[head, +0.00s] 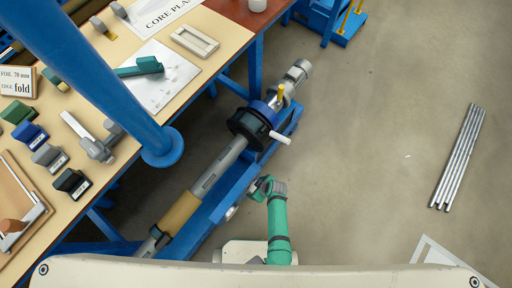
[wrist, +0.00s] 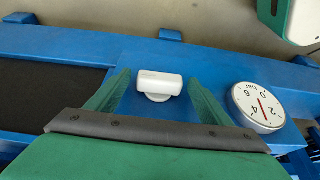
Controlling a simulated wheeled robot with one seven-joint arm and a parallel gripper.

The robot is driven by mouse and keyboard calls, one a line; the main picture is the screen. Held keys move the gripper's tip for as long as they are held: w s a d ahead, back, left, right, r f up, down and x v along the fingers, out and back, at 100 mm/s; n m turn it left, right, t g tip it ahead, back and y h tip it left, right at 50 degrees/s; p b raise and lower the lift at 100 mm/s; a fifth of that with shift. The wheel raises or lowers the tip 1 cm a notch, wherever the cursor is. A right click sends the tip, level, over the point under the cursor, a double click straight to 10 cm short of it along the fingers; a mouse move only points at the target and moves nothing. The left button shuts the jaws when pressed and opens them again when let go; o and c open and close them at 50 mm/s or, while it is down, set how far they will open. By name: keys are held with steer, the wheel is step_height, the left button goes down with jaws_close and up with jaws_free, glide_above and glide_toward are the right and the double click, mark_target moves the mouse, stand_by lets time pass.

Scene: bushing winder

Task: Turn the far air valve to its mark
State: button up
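A white valve knob (wrist: 160,84) sits on the blue beam (wrist: 75,48) in the wrist view, its bar-shaped handle lying across the picture. My gripper (wrist: 160,80) is open, with one green finger on each side of the knob and gaps left between. I cannot make out a mark by the knob, nor tell whether this valve is the far one. A round white pressure gauge (wrist: 258,107) with a red needle is to the right of the knob. In the head view my gripper (head: 262,188) is at the side of the blue winder frame (head: 215,200) and hides the knob.
A workbench (head: 225,32) with tools stands left. Metal rods (head: 459,158) lie on the floor at right. The floor between is clear.

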steer(key=shift+r, duration=0.15)
steer(key=v, duration=1)
steer(key=shift+d+r, duration=0.2)
steer(key=shift+s, duration=0.2)
